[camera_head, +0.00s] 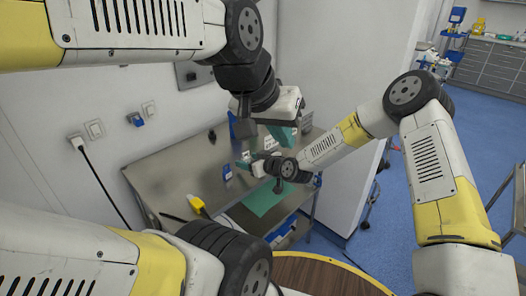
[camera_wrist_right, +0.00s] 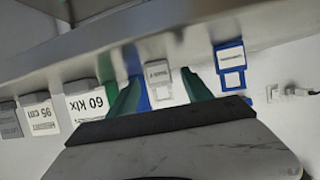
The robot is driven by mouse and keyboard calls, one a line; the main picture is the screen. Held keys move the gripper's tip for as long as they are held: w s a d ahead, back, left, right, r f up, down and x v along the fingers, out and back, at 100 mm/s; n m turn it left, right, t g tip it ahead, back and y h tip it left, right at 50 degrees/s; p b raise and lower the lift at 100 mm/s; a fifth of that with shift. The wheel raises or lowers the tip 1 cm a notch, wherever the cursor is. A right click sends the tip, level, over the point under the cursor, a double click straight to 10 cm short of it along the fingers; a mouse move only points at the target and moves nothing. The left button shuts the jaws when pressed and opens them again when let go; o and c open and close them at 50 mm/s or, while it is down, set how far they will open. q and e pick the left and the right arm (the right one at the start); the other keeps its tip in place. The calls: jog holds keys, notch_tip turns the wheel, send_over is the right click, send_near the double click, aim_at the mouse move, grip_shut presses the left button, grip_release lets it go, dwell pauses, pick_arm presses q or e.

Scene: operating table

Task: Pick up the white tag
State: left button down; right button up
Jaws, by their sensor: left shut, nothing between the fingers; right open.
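The white tag (camera_wrist_right: 158,80) shows in the right wrist view as a small white piece with a dark-lettered label, set against the grey metal table. That view is upside down. My right gripper (camera_wrist_right: 160,98) is open, with one green finger on each side of the tag in the picture; I cannot tell whether they touch it. In the head view my right gripper (camera_head: 243,164) is low over the table, and I cannot make out the white tag there. My left gripper (camera_head: 282,134) is shut and empty, above and to the right of the right one.
A blue tag (camera_wrist_right: 230,66) stands beside the white one; white cards reading 60 klx (camera_wrist_right: 88,104) and 95 cm (camera_wrist_right: 40,114) are on the other side.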

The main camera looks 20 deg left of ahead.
jog(key=shift+x, duration=1.1)
grip_shut()
